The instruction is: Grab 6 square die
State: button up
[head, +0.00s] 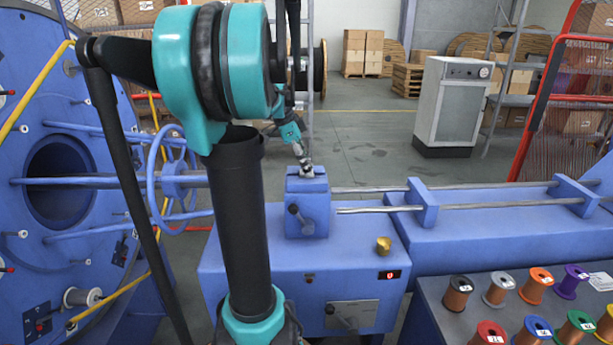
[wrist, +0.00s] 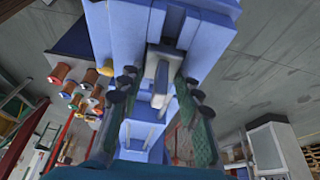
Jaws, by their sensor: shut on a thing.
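My gripper (head: 307,170) is at the top of a blue holder block (head: 307,218) on the machine in the head view. In the wrist view my gripper's two dark textured fingers (wrist: 157,85) are on either side of a pale grey square-edged piece (wrist: 162,72), shut on it. This piece is at a slot in the blue holder, and it may be the square die. I cannot read a number on it. In the head view the fingertips hide most of it. A small brass-coloured piece (head: 384,245) sits apart on the blue machine top.
Metal rods (head: 430,197) run right from near the holder. A blue handwheel (head: 175,175) and large disc (head: 45,170) stand left. A table with several coloured wire spools (head: 457,294) is at lower right. A grey cabinet (head: 450,105) stands behind on open floor.

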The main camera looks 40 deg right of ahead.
grip_shut()
jog(key=shift+r, duration=0.15)
